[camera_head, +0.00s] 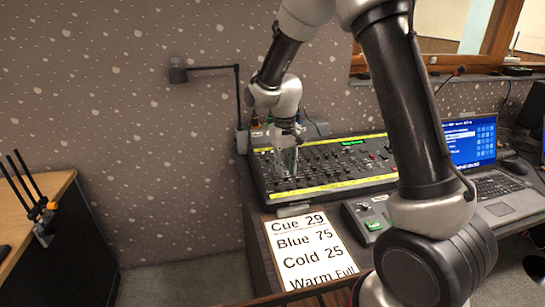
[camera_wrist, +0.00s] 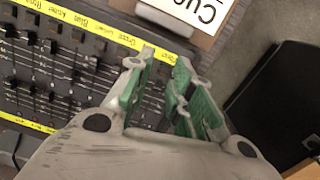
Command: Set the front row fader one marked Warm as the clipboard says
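The lighting desk (camera_head: 385,160) stands on the table, with rows of black faders and yellow label strips. My gripper (camera_head: 286,165) is above its left part, fingers pointing down. In the wrist view my gripper (camera_wrist: 163,88) shows green finger pads apart, with a gap between them and nothing clearly held. The front yellow strip (camera_wrist: 100,32) shows upside down there; its end label near my fingers is too small to read surely. The Warm fader cannot be made out; my fingers cover that end. The clipboard (camera_head: 301,252) reads Cue 29, Blue 75, Cold 25, Warm Full.
A small box with a green button (camera_head: 372,224) sits right of the clipboard. A laptop (camera_head: 506,192) is at the right. A black lamp arm (camera_head: 212,68) stands behind the desk's left end. Open floor (camera_head: 185,280) lies left of the table.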

